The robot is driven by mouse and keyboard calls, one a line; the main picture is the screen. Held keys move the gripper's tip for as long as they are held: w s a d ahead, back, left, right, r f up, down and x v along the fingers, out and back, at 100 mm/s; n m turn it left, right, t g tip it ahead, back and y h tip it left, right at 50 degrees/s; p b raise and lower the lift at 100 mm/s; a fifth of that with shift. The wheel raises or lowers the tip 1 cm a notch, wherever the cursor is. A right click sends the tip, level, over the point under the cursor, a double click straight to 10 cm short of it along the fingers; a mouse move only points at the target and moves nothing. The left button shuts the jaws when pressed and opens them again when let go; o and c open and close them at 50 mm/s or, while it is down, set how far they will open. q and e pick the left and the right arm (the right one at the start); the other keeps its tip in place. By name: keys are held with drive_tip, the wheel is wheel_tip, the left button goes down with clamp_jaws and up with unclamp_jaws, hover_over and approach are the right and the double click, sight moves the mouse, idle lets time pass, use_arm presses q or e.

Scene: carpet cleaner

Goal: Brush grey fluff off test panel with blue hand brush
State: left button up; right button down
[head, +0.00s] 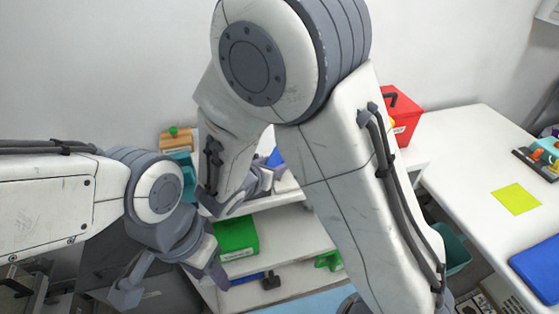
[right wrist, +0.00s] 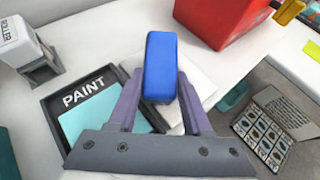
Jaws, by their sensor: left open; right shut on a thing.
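My right gripper (right wrist: 160,105) is shut on a blue block-shaped thing (right wrist: 160,68), which looks like the hand brush; no bristles show. In the head view my right arm covers most of that spot, and a bit of blue (head: 274,158) shows by my right gripper (head: 265,180). Below the blue thing in the right wrist view lies a pale flat square (right wrist: 198,80) on the white top, partly hidden; I cannot tell if it is the test panel. I see no grey fluff. My left gripper (head: 170,283) is open and empty, low at the left.
A dark tray marked PAINT (right wrist: 62,97) with a teal sheet lies beside the blue thing. A red box (right wrist: 222,22) stands behind. A green box (head: 236,238) sits on a lower shelf. The right table holds a yellow sheet (head: 516,199) and blue mat (head: 540,268).

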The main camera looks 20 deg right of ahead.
drive_tip(key=shift+a, duration=0.45)
drive_tip(key=shift+w+r, duration=0.1)
drive_tip(key=shift+r, duration=0.2)
wheel_tip(320, 180, up, 6)
drive_tip(key=p, duration=0.5)
drive_tip(key=shift+d+f, duration=0.15)
drive_tip(key=shift+f, duration=0.05)
wheel_tip(320, 180, up, 3)
drive_tip(key=p, duration=0.2)
drive_tip(key=shift+p, duration=0.35)
drive_tip(key=shift+f, duration=0.1)
